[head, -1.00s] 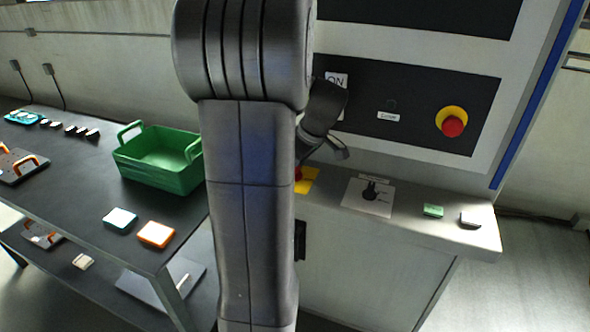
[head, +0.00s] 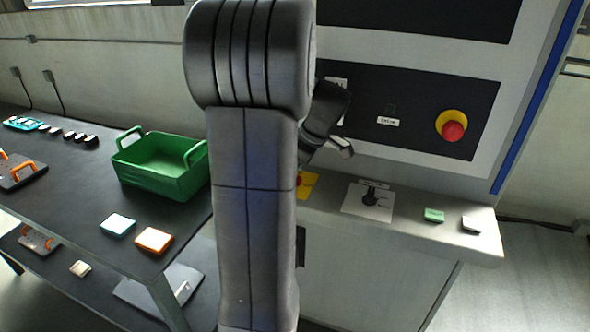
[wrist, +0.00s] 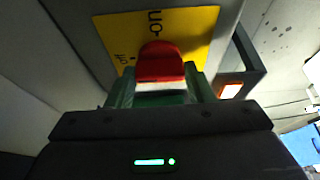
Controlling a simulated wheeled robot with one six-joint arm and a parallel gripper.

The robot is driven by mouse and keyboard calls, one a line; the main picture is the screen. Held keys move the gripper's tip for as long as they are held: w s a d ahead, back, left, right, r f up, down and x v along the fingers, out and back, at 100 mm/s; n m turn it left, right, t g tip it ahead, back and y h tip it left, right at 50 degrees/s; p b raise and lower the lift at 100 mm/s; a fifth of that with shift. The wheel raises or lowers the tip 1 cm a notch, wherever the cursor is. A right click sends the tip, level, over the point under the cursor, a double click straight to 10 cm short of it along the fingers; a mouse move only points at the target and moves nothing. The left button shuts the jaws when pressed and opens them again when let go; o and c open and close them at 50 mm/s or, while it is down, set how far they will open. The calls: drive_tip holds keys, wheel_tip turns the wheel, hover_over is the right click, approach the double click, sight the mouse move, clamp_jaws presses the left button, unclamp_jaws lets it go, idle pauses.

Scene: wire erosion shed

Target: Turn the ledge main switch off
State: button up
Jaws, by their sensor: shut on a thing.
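The ledge main switch has a red handle (wrist: 160,62) on a yellow plate (wrist: 195,30) marked ON and OFF. In the wrist view the ON mark is straight beyond the handle and the OFF mark is to its left. My gripper (wrist: 160,88) is shut on the red handle, with one finger on each side. The handle's exact angle is hard to tell. In the head view only part of the yellow plate (head: 309,186) and a bit of red show beside my arm, which hides my gripper.
A black rotary switch (head: 370,197) on a white plate sits farther right on the ledge, with a green block (head: 434,215) and a pale block (head: 471,224). A red emergency button (head: 453,131) is on the panel above. A green crate (head: 160,165) stands on the left table.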

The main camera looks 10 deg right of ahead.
drive_tip(key=o, duration=1)
drive_tip(key=shift+c, duration=0.2)
drive_tip(key=v, duration=1.3)
drive_tip(key=shift+d+r, duration=0.2)
drive_tip(key=shift+r, duration=0.15)
drive_tip(key=shift+s, duration=0.1)
drive_tip(key=x, duration=1.3)
drive_tip(key=shift+a+f, duration=0.2)
drive_tip(key=shift+f, duration=0.15)
drive_tip(key=shift+r, duration=0.1)
